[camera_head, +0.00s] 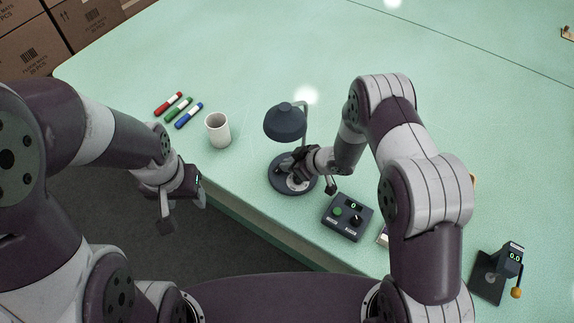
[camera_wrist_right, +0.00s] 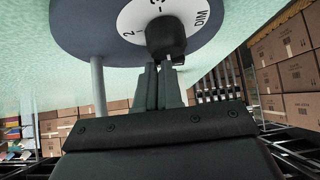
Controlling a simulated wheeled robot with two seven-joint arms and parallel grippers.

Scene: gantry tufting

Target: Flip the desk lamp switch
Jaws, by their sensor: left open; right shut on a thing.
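A dark blue-grey desk lamp (camera_head: 285,122) stands near the front edge of the pale green table, its shade tilted over its round base (camera_head: 277,184). In the right wrist view, the base (camera_wrist_right: 80,28) carries a white dial (camera_wrist_right: 140,16) marked with numbers and "DIM", with a black knob (camera_wrist_right: 166,38) at its middle. My right gripper (camera_wrist_right: 172,68) is shut on the knob; its fingertips meet there. In the head view my right gripper (camera_head: 297,170) is over the lamp base and partly hides the dial. My left gripper (camera_head: 184,210) is open and empty, beyond the table's front edge.
A white cup (camera_head: 217,130) and red, green and blue markers (camera_head: 178,107) lie left of the lamp. A dark control box (camera_head: 347,217) sits to its right. A small device with a yellow ball (camera_head: 497,272) stands at far right.

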